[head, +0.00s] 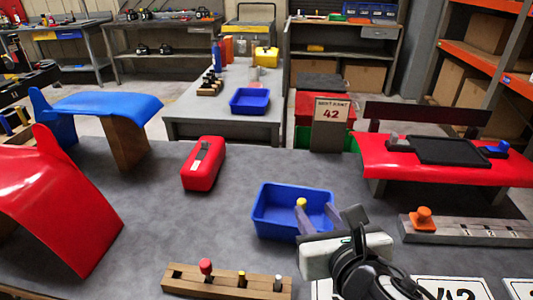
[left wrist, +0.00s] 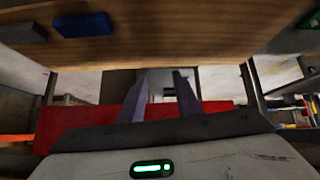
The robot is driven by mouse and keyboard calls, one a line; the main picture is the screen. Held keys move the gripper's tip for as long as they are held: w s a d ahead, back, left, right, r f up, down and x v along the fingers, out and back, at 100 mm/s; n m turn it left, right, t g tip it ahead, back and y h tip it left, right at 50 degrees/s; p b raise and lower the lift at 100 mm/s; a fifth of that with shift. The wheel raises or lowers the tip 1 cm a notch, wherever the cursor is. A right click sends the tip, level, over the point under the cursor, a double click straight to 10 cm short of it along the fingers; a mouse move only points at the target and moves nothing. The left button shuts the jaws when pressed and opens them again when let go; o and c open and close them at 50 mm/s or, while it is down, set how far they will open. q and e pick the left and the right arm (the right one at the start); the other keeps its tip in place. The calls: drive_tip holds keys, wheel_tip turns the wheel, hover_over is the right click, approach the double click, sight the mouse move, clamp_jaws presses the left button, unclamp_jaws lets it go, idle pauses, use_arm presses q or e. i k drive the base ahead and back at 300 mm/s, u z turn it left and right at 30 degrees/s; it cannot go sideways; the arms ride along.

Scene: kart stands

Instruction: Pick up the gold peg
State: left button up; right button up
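A gold-topped piece (head: 301,202) shows over the blue bin (head: 262,226) in the head view, at the tip of one right finger. I cannot tell whether it touches the finger or lies in the bin.
A red-topped peg (head: 206,267) stands in the same rack. An orange knob (head: 424,217) sits on a grey block (head: 470,229) at the right. Red (head: 70,205) and blue (head: 105,104) panels stand left. The tabletop between is clear.

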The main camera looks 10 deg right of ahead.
sight(242, 274)
drive_tip(key=z, duration=0.05)
drive_tip(key=k, duration=1)
drive_tip(key=u, duration=0.05)
